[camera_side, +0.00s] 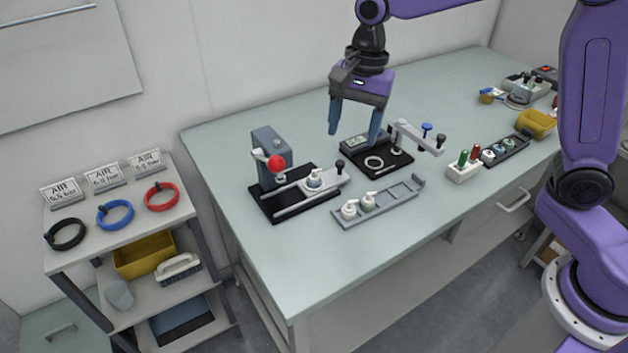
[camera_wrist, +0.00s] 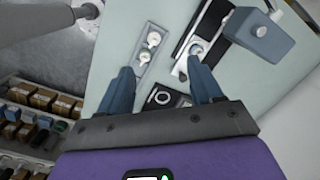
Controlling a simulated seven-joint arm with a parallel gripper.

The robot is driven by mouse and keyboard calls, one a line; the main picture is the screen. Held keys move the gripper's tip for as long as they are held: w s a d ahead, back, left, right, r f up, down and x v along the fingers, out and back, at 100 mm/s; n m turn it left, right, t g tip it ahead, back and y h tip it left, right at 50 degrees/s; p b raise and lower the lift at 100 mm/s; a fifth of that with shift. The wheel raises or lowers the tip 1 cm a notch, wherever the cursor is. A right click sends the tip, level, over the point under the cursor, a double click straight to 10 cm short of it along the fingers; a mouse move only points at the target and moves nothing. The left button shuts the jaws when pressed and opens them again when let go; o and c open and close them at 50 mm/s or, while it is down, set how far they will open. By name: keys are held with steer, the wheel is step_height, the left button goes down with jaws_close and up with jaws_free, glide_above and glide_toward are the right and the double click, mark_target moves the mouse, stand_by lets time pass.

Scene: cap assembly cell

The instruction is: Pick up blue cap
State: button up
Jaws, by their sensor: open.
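My gripper (camera_side: 355,132) is open and empty, pointing down above the back of the table by a black fixture with a white ring. It also shows in the wrist view (camera_wrist: 162,78), fingers apart with nothing between them. A small blue-topped piece (camera_side: 426,127) stands at the arm of that fixture, right of my gripper; I cannot tell if it is a cap. Small round pieces (camera_side: 499,149) sit in a dark rack at the right, some pale bluish; they are too small to identify as the blue cap. A grey tray (camera_side: 393,203) holds a white piece (camera_side: 349,210) and a greenish-white piece (camera_side: 367,202).
A press with a red ball knob (camera_side: 276,163) stands left of my gripper. A block with green and red pieces (camera_side: 464,172) stands at the right, near a yellow bin (camera_side: 535,124). The table's front left is clear. A side shelf (camera_side: 130,215) holds colored rings.

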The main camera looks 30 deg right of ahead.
steer(key=w+m, duration=0.9)
steer(key=w, duration=0.1)
glide_toward(314, 171)
steer(key=shift+y, duration=0.3)
steer(key=f, duration=0.5)
steer(key=shift+s+a, duration=0.1)
steer(key=shift+a, duration=0.1)
steer(key=f, duration=0.5)
steer(key=shift+a, duration=0.2)
steer(key=c, duration=0.8)
steer(key=shift+c, duration=0.2)
